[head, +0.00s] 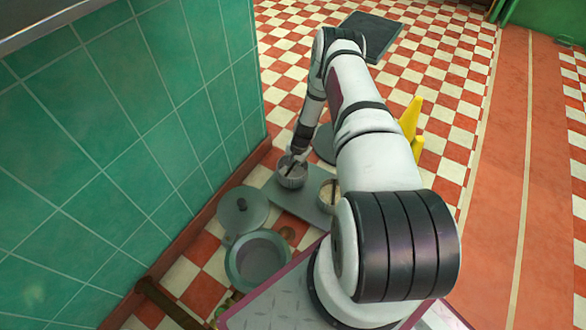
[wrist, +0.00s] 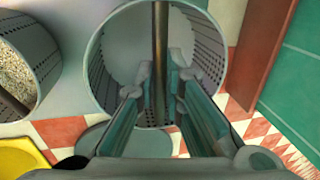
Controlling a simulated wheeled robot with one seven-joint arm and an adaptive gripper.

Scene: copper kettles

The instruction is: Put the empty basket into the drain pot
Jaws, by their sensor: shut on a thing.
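The empty basket (head: 291,176) is a grey perforated cylinder near the far end of a grey tray. My gripper (head: 298,152) is above it. In the wrist view the empty basket (wrist: 101,62) is seen from above, with a bar across its opening. The fingers of my gripper (wrist: 160,85) are shut on that bar, one on each side. I cannot tell whether the basket touches the tray. The drain pot (head: 231,262), a round grey-green open pot that looks empty, stands on the floor nearer to me; it is not clearly seen in the wrist view.
A second basket (head: 326,194) with pale grain stands on the tray (head: 300,205), partly behind my arm; it also shows in the wrist view (wrist: 42,55). A round lid (head: 240,212) lies near the pot. A green tiled wall (head: 130,130) is left. A yellow sign (head: 411,120) stands right.

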